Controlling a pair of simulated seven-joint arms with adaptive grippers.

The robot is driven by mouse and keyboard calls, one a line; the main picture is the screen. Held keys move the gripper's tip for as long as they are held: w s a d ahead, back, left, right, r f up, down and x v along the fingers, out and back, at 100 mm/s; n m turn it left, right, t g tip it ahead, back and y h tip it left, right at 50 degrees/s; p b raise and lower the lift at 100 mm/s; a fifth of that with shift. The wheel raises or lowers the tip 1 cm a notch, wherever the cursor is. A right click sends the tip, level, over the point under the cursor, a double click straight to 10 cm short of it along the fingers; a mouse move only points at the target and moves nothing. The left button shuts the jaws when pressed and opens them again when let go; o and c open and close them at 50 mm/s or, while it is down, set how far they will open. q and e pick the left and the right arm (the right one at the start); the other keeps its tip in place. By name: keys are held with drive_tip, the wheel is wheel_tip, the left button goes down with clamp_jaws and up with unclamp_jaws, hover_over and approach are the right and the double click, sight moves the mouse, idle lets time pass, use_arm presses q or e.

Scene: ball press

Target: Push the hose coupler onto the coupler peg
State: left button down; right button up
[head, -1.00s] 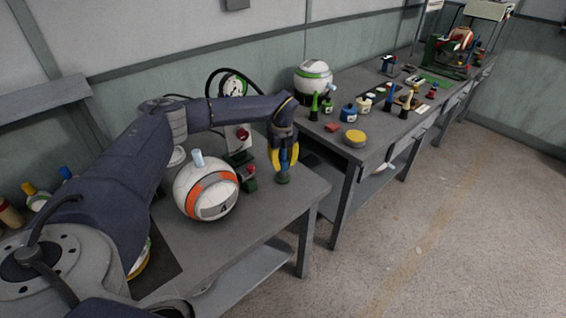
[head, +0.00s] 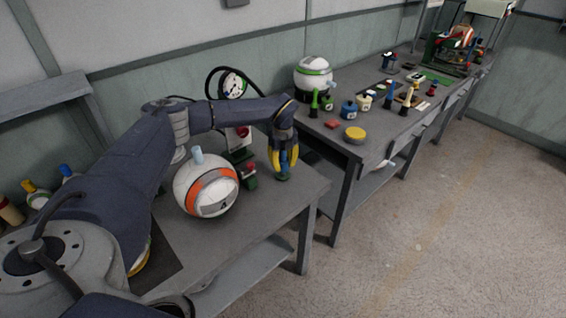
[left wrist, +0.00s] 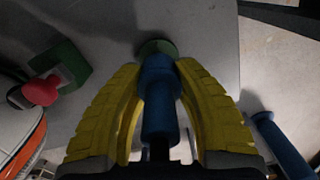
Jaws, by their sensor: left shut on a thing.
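My left gripper (head: 284,168) has its yellow fingers closed around a blue cylindrical piece (left wrist: 160,100), which looks like the hose coupler. A round green disc (left wrist: 157,47) shows at the far end of the blue piece. I cannot tell whether the disc belongs to it or to the coupler peg beneath. In the head view a small blue-green end (head: 282,177) shows below the fingertips, close to the near bench top. No separate coupler peg can be made out. My right gripper is not in view.
A white ball with an orange ring (head: 206,185) sits left of the gripper on the near bench (head: 240,228). A green block with a red knob (head: 249,176) stands between them. A gauge (head: 233,84) with a black hose is behind. The far bench (head: 333,149) holds several small items.

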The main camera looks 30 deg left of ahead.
use_arm(q)
drive_tip(key=shift+f, duration=1.05)
drive_tip(key=c, duration=0.9)
unclamp_jaws()
drive_tip(key=shift+c, duration=0.2)
wheel_tip(320, 180, up, 12)
drive_tip(key=shift+s+f, duration=0.1)
drive_tip(key=shift+s, duration=0.05)
